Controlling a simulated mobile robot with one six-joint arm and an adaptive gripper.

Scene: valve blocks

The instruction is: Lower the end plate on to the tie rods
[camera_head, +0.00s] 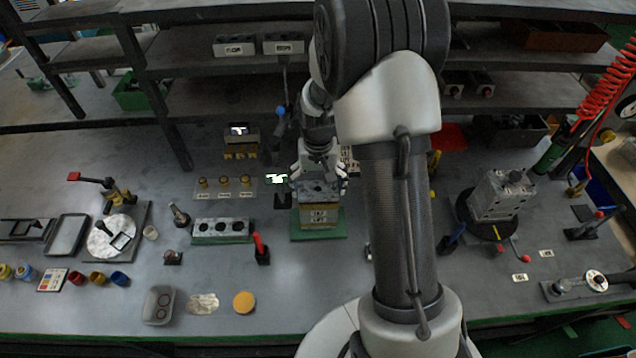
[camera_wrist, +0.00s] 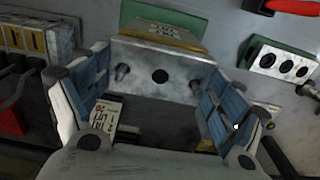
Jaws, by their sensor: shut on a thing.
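My gripper (camera_head: 320,177) is over the valve block stack (camera_head: 319,216), with its fingers spread wide to either side and shut on the grey end plate (camera_head: 315,191). In the wrist view the end plate (camera_wrist: 142,54) lies between the two blue finger pads. The stack stands on a green base (camera_head: 300,237).
A grey block with round holes (camera_head: 222,229) and a red-handled tool (camera_head: 261,247) stand left of the stack. A large valve block (camera_head: 503,195) sits on a dark turntable at the right. Shelves run along the back.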

